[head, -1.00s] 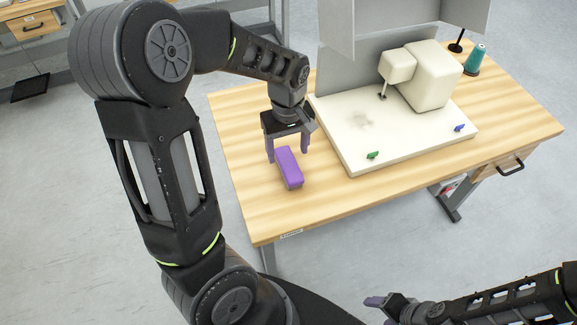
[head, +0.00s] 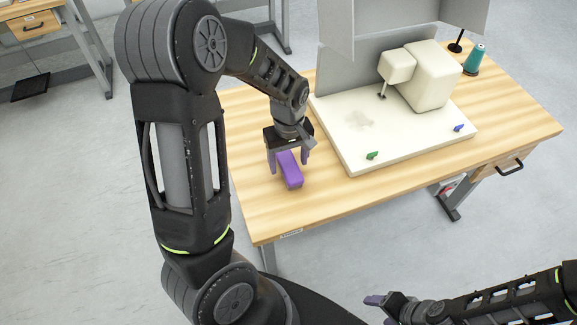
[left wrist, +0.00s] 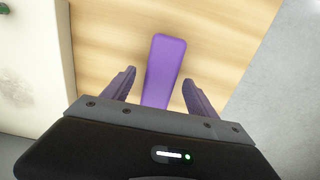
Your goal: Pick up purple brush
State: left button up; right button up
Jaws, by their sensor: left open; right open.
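The purple brush (head: 290,172) is a purple block lying on the wooden table, left of the white machine base. It also shows in the left wrist view (left wrist: 164,65), partly hidden below by my gripper body. My left gripper (head: 288,168) is open and directly over the brush, with its fingers pointing down on either side. In the left wrist view my left gripper (left wrist: 158,88) has a finger on each side of the brush, with gaps visible. My right gripper (head: 377,311) is at the bottom of the head view, open and away from the table.
The white machine (head: 425,75) stands on a pale base (head: 400,130) right of the brush, with small green (head: 372,155) and blue (head: 459,128) pieces on it. A teal spool (head: 475,60) stands behind. The wooden table (head: 330,205) is clear in front of the brush.

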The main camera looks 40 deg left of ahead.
aim_at(288, 163)
pick_arm(q)
grip_shut()
dwell(0.6)
jog(key=shift+r, duration=0.1)
notch_tip(288, 163, up, 10)
dwell(0.5)
dwell(0.8)
